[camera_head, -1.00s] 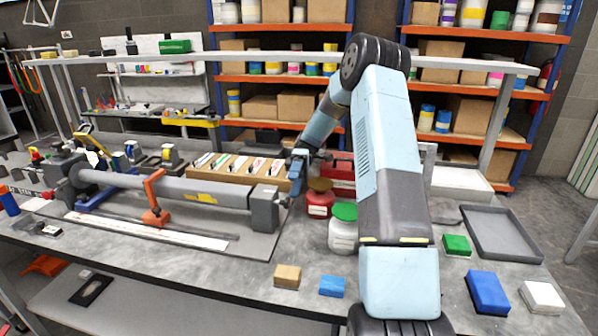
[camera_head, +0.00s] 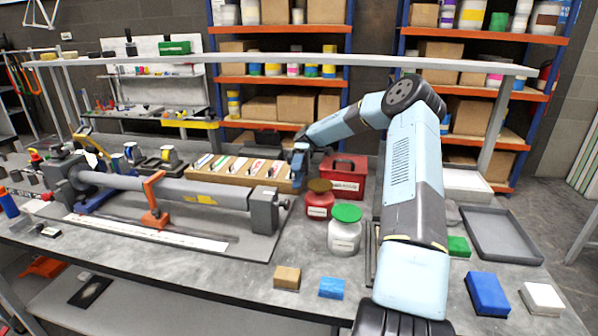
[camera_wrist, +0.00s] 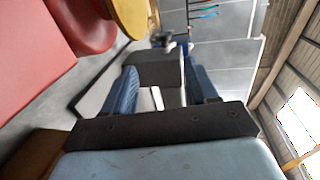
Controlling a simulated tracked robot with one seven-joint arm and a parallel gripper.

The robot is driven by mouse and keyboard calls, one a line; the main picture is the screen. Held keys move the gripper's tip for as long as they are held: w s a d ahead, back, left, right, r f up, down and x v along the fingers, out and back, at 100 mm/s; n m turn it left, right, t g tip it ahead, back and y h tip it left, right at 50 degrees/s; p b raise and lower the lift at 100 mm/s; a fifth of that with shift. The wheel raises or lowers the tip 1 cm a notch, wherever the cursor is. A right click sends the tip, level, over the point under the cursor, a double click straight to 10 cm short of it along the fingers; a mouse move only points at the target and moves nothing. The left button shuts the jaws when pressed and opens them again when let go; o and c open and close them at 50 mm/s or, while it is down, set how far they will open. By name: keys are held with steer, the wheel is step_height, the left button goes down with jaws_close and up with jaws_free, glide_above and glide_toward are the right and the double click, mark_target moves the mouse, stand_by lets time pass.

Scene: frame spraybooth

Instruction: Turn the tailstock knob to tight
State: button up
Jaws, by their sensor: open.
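The tailstock (camera_head: 264,211) is a grey block at the right end of the long grey tube on the bench. A small part, likely its knob (camera_head: 285,203), sticks out on its right side; its setting is too small to read. My gripper (camera_head: 297,182) hangs just above and right of the tailstock, apart from it as far as I can see. In the wrist view, the two blue fingers of my gripper (camera_wrist: 161,70) are spread. A grey block, likely the tailstock (camera_wrist: 155,68), shows beyond and between them, with a small dark part above it.
A red jar with a brown lid (camera_head: 319,204) stands close right of my gripper, and a white jar with a green lid (camera_head: 344,236) stands nearer. A red toolbox (camera_head: 345,178) and a wooden rack (camera_head: 237,171) are behind. A rail (camera_head: 270,57) crosses above the bench.

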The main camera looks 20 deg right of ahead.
steer(key=shift+w+d+r, duration=0.3)
steer(key=shift+w+d, duration=0.1)
steer(key=shift+d, duration=0.1)
steer(key=shift+a, duration=0.1)
